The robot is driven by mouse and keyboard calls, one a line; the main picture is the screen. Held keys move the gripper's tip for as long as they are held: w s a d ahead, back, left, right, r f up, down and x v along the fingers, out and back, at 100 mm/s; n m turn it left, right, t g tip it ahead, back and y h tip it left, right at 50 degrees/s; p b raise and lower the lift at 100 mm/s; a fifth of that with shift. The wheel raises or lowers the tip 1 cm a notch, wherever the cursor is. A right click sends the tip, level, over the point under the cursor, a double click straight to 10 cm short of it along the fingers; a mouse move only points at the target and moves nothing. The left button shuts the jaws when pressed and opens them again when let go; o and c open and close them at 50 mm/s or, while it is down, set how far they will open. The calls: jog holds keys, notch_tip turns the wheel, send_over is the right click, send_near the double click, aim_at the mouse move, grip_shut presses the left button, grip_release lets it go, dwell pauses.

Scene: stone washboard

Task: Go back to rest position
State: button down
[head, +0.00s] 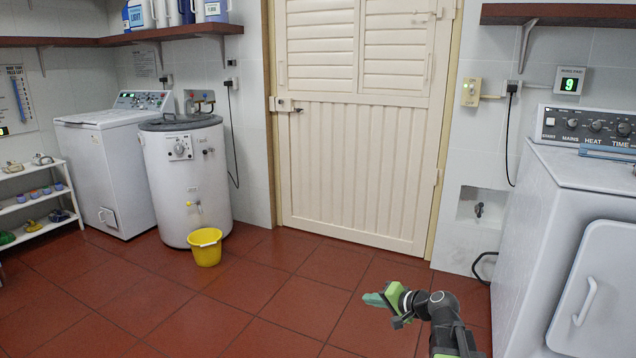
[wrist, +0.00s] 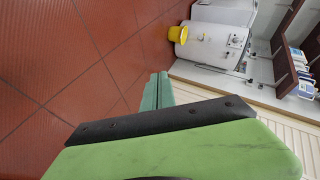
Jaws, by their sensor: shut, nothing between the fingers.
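My gripper (head: 376,299) shows at the lower right of the head view, green with dark arm links behind it. It is held out over the red tiled floor, pointing left, and its fingers are shut with nothing between them. In the wrist view the green fingers (wrist: 158,92) come together at the tip, and one large green finger body fills the lower part. The rest of my arm runs out of the bottom of the head view.
A white machine (head: 575,215) with a handled door stands close on my right. A yellow bucket (head: 205,247) stands before a round white washer (head: 187,178) at the left. A cream door (head: 355,160) is at the back. The red floor (head: 270,305) between is clear.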

jog(key=s+a+f+n+g+h, duration=0.1)
jog(key=s+a+f+n+g, duration=0.3)
jog(key=s+a+f, duration=0.4)
jog(key=s+d+f+n+g+h, duration=0.1)
jog(key=s+d+f+g+h, duration=0.15)
jog(key=s+d, duration=0.2)
jog(key=s+d+f+n+g+h, duration=0.1)
jog(key=s+d+g+h, duration=0.2)
jog(key=s+h, duration=0.15)
notch_tip(320, 180, up, 38)
jog(key=s+p, duration=0.1)
jog(key=p, duration=3.7)
jog(key=shift+s+d+f, duration=0.15)
jog(key=shift+s+d, duration=0.2)
